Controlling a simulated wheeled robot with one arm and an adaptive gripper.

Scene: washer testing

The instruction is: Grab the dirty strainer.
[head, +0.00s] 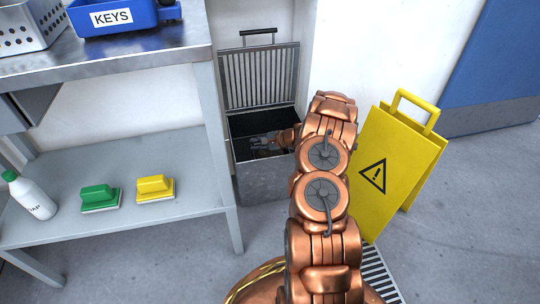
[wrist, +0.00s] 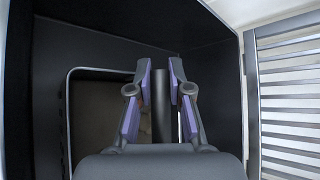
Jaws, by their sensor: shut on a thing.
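The metal bin (head: 270,185) stands against the wall, its slatted lid (head: 258,78) raised. My gripper (head: 262,141) reaches down inside it. In the wrist view, my gripper (wrist: 161,85) has its two purple-padded fingers closed on a dark upright bar, which looks like the handle of the strainer (wrist: 160,108). A light rounded rim (wrist: 70,110) around a brownish inside shows below and left of the fingers and seems to belong to the strainer. My gripper's body hides its near part. In the head view the strainer is too dark to make out.
The bin's dark walls (wrist: 100,45) stand close around my gripper. A yellow warning sign (head: 400,165) stands right of my arm. A metal table (head: 130,40) with a blue KEYS box (head: 112,18) is on the left; its lower shelf holds a bottle (head: 32,197) and two brushes.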

